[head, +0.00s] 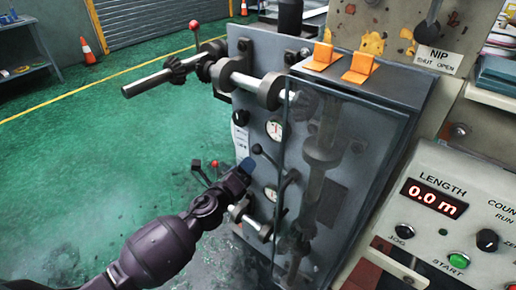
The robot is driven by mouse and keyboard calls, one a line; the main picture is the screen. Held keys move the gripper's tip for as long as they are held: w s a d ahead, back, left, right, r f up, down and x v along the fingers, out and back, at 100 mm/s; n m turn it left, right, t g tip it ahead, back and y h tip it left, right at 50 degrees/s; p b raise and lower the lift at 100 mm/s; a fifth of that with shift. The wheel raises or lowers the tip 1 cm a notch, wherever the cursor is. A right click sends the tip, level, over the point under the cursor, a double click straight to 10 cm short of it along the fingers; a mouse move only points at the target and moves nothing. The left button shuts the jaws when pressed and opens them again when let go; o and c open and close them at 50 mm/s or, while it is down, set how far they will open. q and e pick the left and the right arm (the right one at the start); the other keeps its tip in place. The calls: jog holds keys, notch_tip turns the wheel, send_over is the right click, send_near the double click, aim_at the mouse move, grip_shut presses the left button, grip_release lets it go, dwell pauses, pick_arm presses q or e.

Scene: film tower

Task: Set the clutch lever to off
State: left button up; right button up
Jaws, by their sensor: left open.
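My left gripper (246,166) reaches in from the lower left, its dark blue fingertip in front of the grey machine panel (246,80). It is open with nothing seen in it. A short lever with a black ball knob (257,149) is just above and right of the fingertips; I cannot tell if they touch. A red-knobbed lever (214,163) shows left of the gripper, its lower part hidden by my arm. A taller red-knobbed lever (194,25) stands at the top left of the machine. No clutch label is readable, so I cannot tell which one is the clutch. My right gripper is out of view.
Rollers and a shaft (150,82) stick out left at the top. Round gauges (274,130) sit on the panel, and a clear guard (345,170) covers its right side. A control panel (450,215) reads 0.0 m at right. Green floor (90,150) is open at left.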

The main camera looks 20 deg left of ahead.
aim_at(255, 153)
pick_arm(q)
jog(key=w, duration=0.3)
jog(key=w+d, duration=0.1)
jog(key=w, duration=0.1)
jog(key=w+b, duration=0.1)
jog(key=w, duration=0.2)
jog(key=shift+w+d, duration=0.3)
jog(key=shift+w, duration=0.4)
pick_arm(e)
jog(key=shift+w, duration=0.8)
